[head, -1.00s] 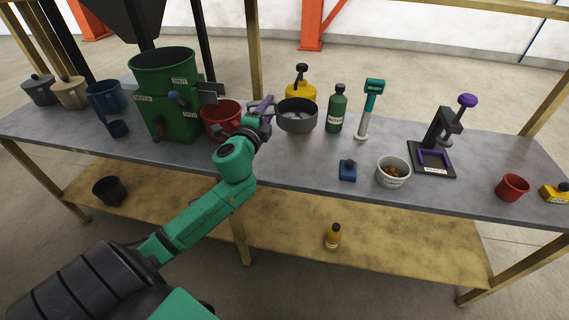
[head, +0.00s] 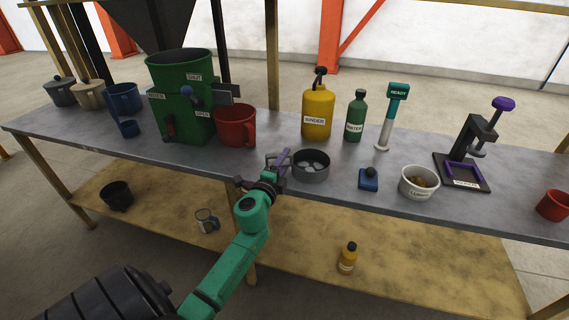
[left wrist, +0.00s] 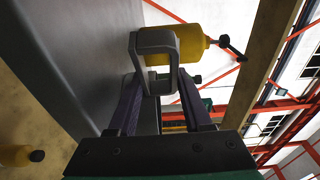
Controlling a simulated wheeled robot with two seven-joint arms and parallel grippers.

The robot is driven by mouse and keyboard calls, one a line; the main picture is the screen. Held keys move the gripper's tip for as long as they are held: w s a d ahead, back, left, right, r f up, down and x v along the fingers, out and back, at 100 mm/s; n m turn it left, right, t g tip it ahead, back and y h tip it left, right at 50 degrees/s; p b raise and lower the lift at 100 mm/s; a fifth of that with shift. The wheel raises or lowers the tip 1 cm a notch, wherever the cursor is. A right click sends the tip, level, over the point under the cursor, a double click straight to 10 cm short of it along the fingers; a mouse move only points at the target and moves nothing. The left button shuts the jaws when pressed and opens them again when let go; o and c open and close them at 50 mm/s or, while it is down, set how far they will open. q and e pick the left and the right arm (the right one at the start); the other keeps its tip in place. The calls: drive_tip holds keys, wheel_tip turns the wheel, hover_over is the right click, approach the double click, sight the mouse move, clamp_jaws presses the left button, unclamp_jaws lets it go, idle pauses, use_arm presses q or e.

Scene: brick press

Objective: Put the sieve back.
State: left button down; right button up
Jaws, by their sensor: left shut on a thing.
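The sieve (head: 311,168) is a round dark grey pan with several pale round patches inside. In the head view it is at the table's front edge, in front of the yellow binder bottle (head: 317,112). My left gripper (head: 281,163) is shut on its handle, on the pan's left side. The left wrist view shows the grey loop handle (left wrist: 154,42) between my left fingers (left wrist: 160,100); the pan is not clear there. The sieve looks level, but I cannot tell whether it touches the table. My right gripper is not in view.
A red mug (head: 236,128) and green machine (head: 183,105) stand left of the sieve. A green bottle (head: 355,118), a blue block (head: 369,179) and a white bowl (head: 419,184) are to its right. A clear mug (head: 207,221) is on the lower shelf.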

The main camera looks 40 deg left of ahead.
use_arm(q)
drive_tip(key=shift+c, duration=1.6)
unclamp_jaws()
